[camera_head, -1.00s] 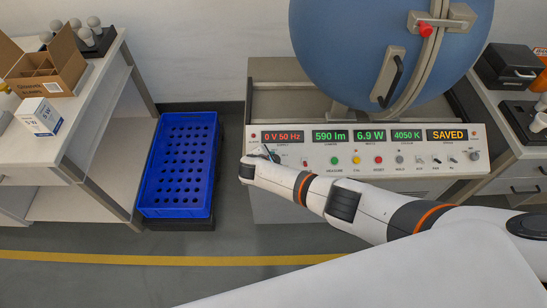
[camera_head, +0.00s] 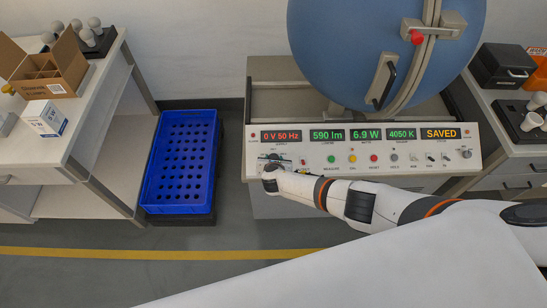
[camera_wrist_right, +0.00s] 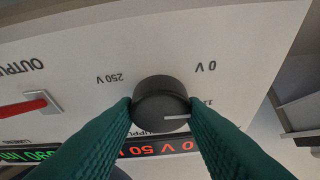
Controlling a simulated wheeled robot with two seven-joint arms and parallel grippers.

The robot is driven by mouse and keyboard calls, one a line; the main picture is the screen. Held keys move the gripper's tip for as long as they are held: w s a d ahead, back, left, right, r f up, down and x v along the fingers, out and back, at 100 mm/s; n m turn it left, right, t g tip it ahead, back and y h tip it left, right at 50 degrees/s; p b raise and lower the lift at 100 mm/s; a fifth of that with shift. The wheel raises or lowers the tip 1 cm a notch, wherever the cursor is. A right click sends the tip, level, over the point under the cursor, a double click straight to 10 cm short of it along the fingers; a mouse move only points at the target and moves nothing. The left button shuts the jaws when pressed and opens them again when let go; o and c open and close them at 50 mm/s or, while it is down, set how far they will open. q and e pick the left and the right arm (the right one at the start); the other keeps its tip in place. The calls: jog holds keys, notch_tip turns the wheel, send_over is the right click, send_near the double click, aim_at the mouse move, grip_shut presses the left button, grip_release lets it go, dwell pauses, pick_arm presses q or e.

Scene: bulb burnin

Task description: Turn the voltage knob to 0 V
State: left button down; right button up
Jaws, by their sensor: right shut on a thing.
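The voltage knob (camera_wrist_right: 160,92) is a dark round knob on the white panel in the right wrist view. Its white pointer line points right, towards a partly hidden marking that starts with 11. The "0 V" label is above right of the knob and "250 V" is above left. My right gripper (camera_wrist_right: 160,110) is shut on the knob, with a green finger on each side. In the head view my right gripper (camera_head: 271,165) is at the left end of the panel (camera_head: 300,165), and the knob is largely hidden there. The supply display (camera_head: 281,136) reads 0 V 50 Hz. My left gripper is not in view.
A red-handled OUTPUT lever (camera_wrist_right: 37,104) is beside the knob in the wrist view. A large blue sphere (camera_head: 360,45) stands above the panel. A blue perforated crate (camera_head: 180,165) is on the floor at left, beside a table with bulbs and boxes.

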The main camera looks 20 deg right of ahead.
jog(key=n+y+p, duration=0.1)
jog(key=n, duration=0.3)
jog(key=shift+d+y, duration=0.1)
jog(key=shift+y, duration=0.2)
jog(key=shift+n+y+p, duration=0.6)
jog(key=shift+n+y, duration=0.1)
jog(key=shift+n, duration=1)
jog(key=o, duration=1)
